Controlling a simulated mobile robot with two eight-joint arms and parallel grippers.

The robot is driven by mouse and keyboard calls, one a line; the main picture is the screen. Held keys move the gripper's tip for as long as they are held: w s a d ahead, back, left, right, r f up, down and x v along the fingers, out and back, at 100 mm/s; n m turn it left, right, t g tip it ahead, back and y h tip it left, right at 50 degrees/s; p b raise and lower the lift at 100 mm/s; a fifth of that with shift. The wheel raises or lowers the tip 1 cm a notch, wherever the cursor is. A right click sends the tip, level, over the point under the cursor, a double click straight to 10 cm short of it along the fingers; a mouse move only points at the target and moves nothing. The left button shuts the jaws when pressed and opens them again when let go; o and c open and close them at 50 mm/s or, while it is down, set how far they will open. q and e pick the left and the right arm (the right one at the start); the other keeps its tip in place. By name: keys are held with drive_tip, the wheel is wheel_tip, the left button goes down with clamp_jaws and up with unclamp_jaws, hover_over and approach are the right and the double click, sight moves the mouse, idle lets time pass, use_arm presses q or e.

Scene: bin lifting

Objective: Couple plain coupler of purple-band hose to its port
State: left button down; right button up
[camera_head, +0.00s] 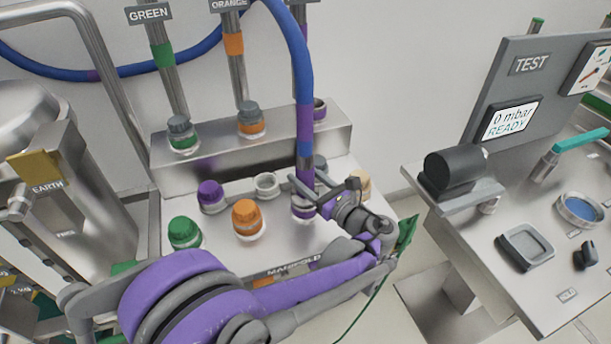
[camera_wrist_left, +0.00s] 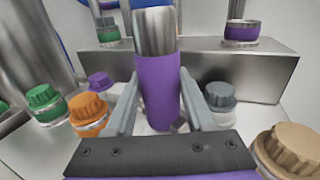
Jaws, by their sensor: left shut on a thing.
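The blue hose (camera_head: 301,60) arches in from the top and hangs down with a purple band (camera_head: 304,143) near its lower end. My left gripper (camera_head: 312,192) is shut on its coupler. In the left wrist view the coupler shows as an upright purple sleeve (camera_wrist_left: 160,92) with a bare metal part above, between the two grey fingers (camera_wrist_left: 160,105). Below the gripper is a purple-ringed port (camera_head: 303,209) on the manifold, partly hidden by the gripper. I cannot tell whether the coupler is seated in it. My right gripper is not in view.
Purple (camera_head: 210,193), orange (camera_head: 247,217), green (camera_head: 184,232) and tan (camera_head: 361,184) caps stand close around on the manifold. A raised metal block (camera_head: 255,155) with more fittings stands behind. A test bench (camera_head: 535,290) is at the right.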

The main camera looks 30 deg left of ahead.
use_arm(q)
drive_tip(key=shift+f, duration=0.35)
idle(0.5)
drive_tip(key=shift+c, duration=0.9)
unclamp_jaws()
drive_tip(key=v, duration=1.1)
drive_tip(key=shift+b, duration=0.35)
drive_tip(key=shift+a, duration=0.1)
